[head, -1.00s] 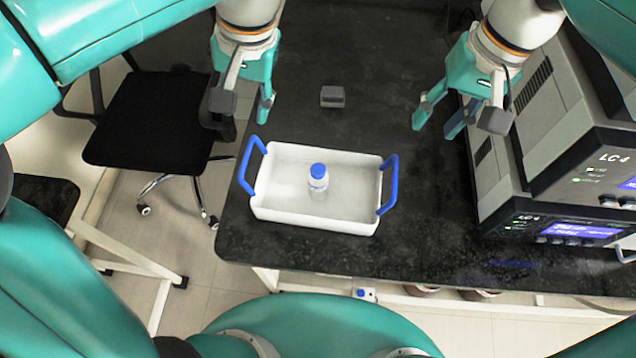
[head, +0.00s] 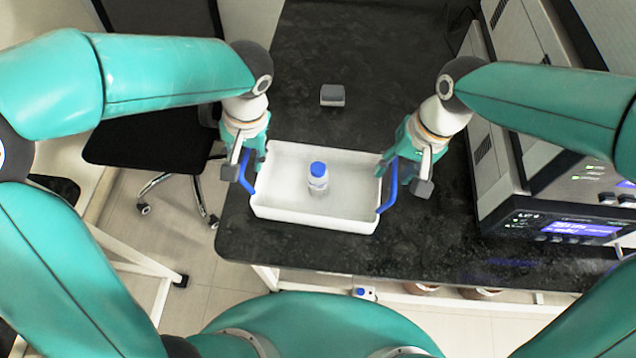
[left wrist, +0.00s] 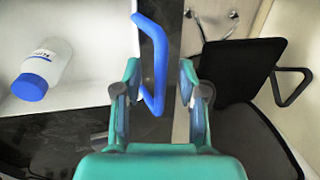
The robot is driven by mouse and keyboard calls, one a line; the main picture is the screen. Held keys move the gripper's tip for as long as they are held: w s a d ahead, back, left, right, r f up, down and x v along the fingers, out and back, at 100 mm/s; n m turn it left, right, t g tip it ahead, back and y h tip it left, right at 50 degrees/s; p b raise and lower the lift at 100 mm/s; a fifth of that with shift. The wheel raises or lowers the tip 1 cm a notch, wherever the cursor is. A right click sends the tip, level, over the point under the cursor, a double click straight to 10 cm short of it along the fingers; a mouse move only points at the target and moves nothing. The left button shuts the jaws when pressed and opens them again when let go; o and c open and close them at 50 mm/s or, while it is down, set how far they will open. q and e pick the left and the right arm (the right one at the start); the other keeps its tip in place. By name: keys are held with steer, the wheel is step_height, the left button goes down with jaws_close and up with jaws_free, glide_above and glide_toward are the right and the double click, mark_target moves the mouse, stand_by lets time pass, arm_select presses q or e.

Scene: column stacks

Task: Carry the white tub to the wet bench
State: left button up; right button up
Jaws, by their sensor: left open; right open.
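The white tub (head: 312,216) stands on the black bench top near its front edge, with a blue handle at each short end. A clear bottle with a blue cap (head: 318,176) stands upright inside it and also shows in the left wrist view (left wrist: 42,68). My left gripper (head: 245,168) is open at the left handle (head: 248,172). In the left wrist view that handle (left wrist: 155,65) reaches between the open fingers (left wrist: 158,95), nearer the tub-side finger. My right gripper (head: 402,176) is open at the right handle (head: 389,188); whether its fingers straddle the handle is unclear.
A small grey block (head: 332,95) lies on the black bench (head: 440,245) behind the tub. Stacked grey instruments (head: 545,190) stand at the right. A black chair (head: 150,145) is left of the bench. The bench behind the tub is mostly clear.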

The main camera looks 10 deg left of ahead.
arm_select(q)
steer(key=shift+a+f, duration=0.1)
steer(key=shift+f, duration=0.35)
arm_select(e)
steer(key=shift+f, duration=0.4)
arm_select(q)
jaws_close()
arm_select(e)
jaws_close()
